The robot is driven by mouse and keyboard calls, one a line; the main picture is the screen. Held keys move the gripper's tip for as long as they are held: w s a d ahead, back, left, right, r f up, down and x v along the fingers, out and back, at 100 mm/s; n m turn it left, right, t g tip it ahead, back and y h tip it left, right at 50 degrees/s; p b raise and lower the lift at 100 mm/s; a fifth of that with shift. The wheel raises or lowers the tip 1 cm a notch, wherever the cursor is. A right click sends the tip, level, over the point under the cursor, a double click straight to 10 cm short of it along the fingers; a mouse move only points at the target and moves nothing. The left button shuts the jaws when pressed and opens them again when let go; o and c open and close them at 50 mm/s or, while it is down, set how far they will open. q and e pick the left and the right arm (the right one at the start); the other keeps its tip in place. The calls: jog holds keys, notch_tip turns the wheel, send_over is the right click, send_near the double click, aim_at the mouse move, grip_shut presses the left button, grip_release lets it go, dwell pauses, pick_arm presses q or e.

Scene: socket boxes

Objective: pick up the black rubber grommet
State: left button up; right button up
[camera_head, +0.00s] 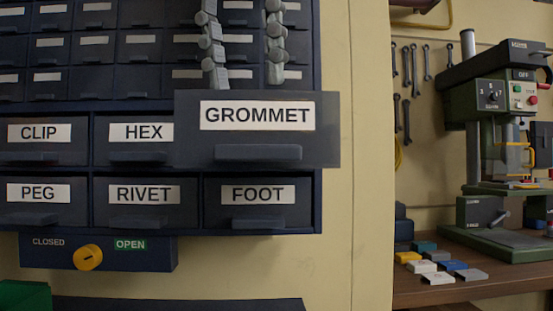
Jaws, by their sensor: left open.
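The drawer labelled GROMMET (257,154) is pulled out from the dark blue cabinet, its front standing nearer than its neighbours. My left gripper (246,80) is open, its two grey fingers pointing down from the top edge of the view. The fingertips are just above the top edge of the drawer front, with a gap between them. No black rubber grommet is visible; the drawer front hides the inside of the drawer. I cannot tell whether the fingertips are inside it. My right gripper is not in view.
Drawers CLIP (40,152), HEX (140,152), PEG (40,212), RIVET (145,215) and FOOT (258,215) are shut. A yellow knob (88,257) sits below, beside a green OPEN label (130,244). A drill press (490,120) and coloured blocks (440,268) stand on a bench at right.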

pick_arm(q)
jog(key=shift+w+d+f+b, duration=0.1)
jog(key=shift+w+f+b, duration=0.15)
jog(key=shift+f, duration=0.2)
jog(key=shift+w+d+f+b, duration=0.1)
jog(key=shift+w+f+b, duration=0.15)
jog(key=shift+f, duration=0.75)
jog(key=shift+b+x, duration=0.5)
jog(key=shift+x, duration=1.85)
jog(key=c, duration=0.8)
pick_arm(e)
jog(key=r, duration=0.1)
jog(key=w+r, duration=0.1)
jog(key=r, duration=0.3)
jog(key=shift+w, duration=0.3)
